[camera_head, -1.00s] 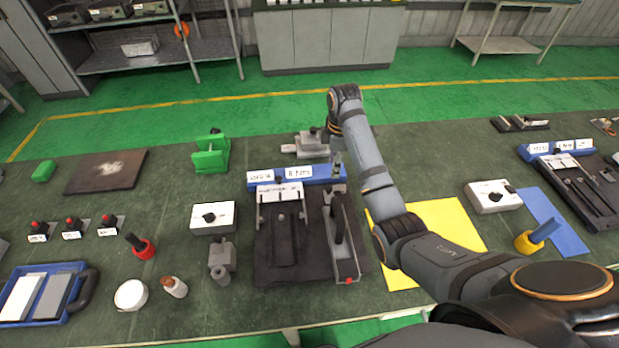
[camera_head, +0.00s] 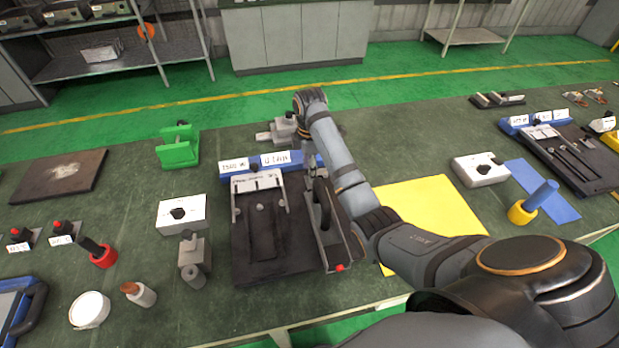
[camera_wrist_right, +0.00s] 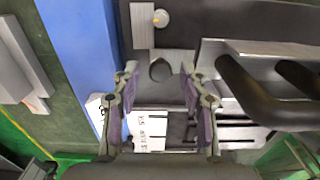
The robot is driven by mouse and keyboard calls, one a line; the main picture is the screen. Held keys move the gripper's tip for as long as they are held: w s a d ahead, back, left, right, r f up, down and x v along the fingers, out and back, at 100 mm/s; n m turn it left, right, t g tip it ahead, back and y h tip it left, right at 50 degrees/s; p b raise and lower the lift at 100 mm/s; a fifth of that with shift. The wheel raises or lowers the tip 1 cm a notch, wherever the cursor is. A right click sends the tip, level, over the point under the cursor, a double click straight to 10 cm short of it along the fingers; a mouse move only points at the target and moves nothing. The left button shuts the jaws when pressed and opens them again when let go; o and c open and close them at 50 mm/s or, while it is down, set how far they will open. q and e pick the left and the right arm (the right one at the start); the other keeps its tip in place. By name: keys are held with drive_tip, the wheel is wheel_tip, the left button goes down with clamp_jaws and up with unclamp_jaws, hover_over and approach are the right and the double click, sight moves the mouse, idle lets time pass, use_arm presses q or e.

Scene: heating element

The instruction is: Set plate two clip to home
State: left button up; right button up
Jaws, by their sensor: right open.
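The nearer fixture is a black plate (camera_head: 245,262) with a blue back rail (camera_head: 298,163) carrying white labels too small to read surely. A pale comb-like bracket (camera_head: 258,184) and a grey channel with a black handle (camera_head: 345,252) sit on it. My right gripper (camera_head: 313,168) points down over the plate's back right corner. In the right wrist view its open fingers (camera_wrist_right: 158,76) stand either side of a dark rounded knob (camera_wrist_right: 160,69); contact cannot be told. The plate's clip cannot be told surely. A similar black plate (camera_head: 592,180) lies at far right. My left gripper is not in view.
A yellow sheet (camera_head: 440,205) lies right of the fixture, partly behind my right arm. A white box with a black knob (camera_head: 182,213) and a grey metal block (camera_head: 194,258) stand to its left. A green clamp (camera_head: 178,148) is at the back left.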

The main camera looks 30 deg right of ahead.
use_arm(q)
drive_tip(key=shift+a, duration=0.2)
use_arm(e)
drive_tip(key=shift+f, duration=0.15)
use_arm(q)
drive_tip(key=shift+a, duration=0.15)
use_arm(e)
clamp_jaws()
